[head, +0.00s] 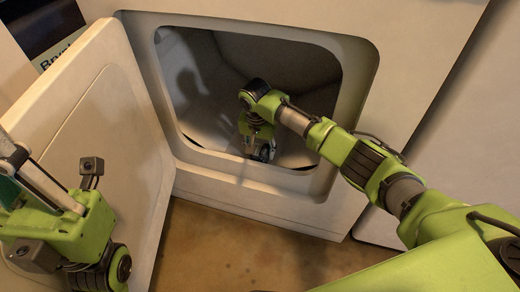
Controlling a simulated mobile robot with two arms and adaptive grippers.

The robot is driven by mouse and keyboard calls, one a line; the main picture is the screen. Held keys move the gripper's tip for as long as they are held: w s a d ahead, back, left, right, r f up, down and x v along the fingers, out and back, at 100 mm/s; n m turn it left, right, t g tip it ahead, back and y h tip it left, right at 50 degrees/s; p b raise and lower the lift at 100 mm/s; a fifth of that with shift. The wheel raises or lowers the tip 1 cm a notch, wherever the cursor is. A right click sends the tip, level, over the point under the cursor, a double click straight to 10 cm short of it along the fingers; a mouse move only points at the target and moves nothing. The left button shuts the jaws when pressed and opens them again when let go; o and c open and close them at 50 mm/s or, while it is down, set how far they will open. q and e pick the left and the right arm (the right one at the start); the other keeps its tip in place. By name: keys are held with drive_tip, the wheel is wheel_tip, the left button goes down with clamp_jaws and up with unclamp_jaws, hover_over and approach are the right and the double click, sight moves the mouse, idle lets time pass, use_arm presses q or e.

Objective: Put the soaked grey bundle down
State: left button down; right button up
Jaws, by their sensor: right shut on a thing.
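My right gripper (262,152) reaches down into the grey drum of a front-opening machine. Its fingers are low in the opening, close to the front lip, and small in view. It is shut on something. The grey bundle cannot be made out clearly against the grey drum; the gripper and wrist cover that spot. Whether the held thing touches the drum floor cannot be told. My left arm is at the lower left, in front of the open door. Its green wrist part shows, but its fingertips cannot be made out.
The machine's opening (360,75) has a raised pale frame around it. Its door (125,130) stands swung open to the left, close to my left arm. A brown floor (235,245) lies below. Another pale panel (450,130) stands to the right, beside my right arm.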

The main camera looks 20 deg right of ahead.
drive_tip(key=o, duration=1.6)
